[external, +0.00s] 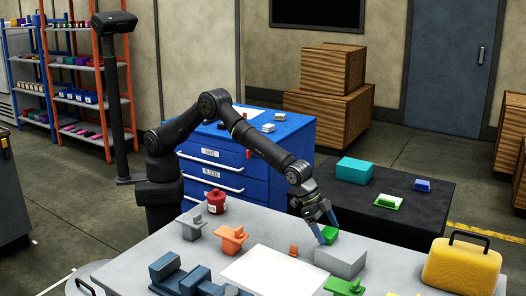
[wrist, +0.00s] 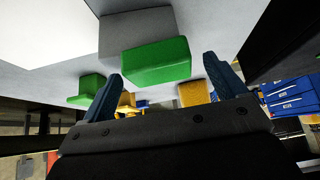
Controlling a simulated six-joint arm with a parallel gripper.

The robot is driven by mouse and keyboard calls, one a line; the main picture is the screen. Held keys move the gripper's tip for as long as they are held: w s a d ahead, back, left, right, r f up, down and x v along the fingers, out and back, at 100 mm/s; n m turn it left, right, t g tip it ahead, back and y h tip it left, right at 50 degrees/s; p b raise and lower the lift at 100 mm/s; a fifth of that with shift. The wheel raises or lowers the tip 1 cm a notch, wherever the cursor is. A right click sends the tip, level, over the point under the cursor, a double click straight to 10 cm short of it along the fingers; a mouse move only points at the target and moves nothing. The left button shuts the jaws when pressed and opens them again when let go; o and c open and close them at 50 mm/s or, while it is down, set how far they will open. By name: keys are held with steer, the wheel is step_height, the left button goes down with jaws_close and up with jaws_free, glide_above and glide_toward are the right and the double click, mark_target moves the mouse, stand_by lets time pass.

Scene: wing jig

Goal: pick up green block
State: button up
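The green block (external: 330,236) is on the light grey table, right by a larger grey block (external: 341,260). In the wrist view the green block (wrist: 157,63) shows between and just beyond my two blue fingertips, with the grey block (wrist: 128,28) close against it. My gripper (external: 326,225) points down at the green block; in the wrist view its fingers (wrist: 162,68) are spread wider than the block. It is open. I cannot tell whether a finger touches the block. The fingers hide part of the block in the external view.
Another green piece (external: 344,286) lies near the table's front edge. A yellow case (external: 461,265) stands at right. A black bench (external: 432,218) is behind.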

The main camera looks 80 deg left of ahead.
steer(key=c, duration=1.2)
steer(key=shift+r, duration=0.45)
steer(key=r, duration=0.3)
steer(key=shift+s+d+r, duration=0.1)
steer(key=shift+s+r, duration=0.1)
steer(key=shift+r, duration=0.15)
steer(key=s+d+r, duration=0.1)
steer(key=s+r, duration=0.5)
steer(key=s, duration=0.4)
glide_above(325, 236)
steer(key=f, duration=0.6)
steer(key=shift+s+a+f, duration=0.2)
steer(key=shift+s+a, duration=0.05)
steer(key=shift+a, duration=0.05)
steer(key=shift+f, duration=1.95)
